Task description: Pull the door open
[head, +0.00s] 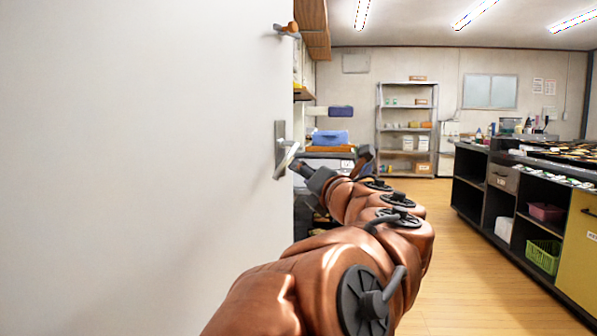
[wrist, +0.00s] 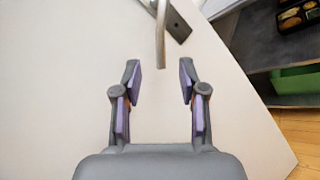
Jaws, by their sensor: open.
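The plain white door (head: 140,160) fills the left of the head view, and its surface (wrist: 60,90) also fills most of the wrist view. Its metal lever handle (head: 285,160) sits on a plate near the door's right edge. In the wrist view the lever (wrist: 161,38) lies just ahead of the fingertips, in line with the gap between them. My gripper (wrist: 160,76) is open, with nothing between its fingers. In the head view the gripper's end is close to the lever, partly hidden by my arm; contact cannot be told there.
Past the door's edge is a room with a wood floor (head: 452,252). A black counter (head: 487,205) with bins stands at the right. A metal shelf (head: 405,131) is at the back. The floor between door and counter is clear beyond my arm.

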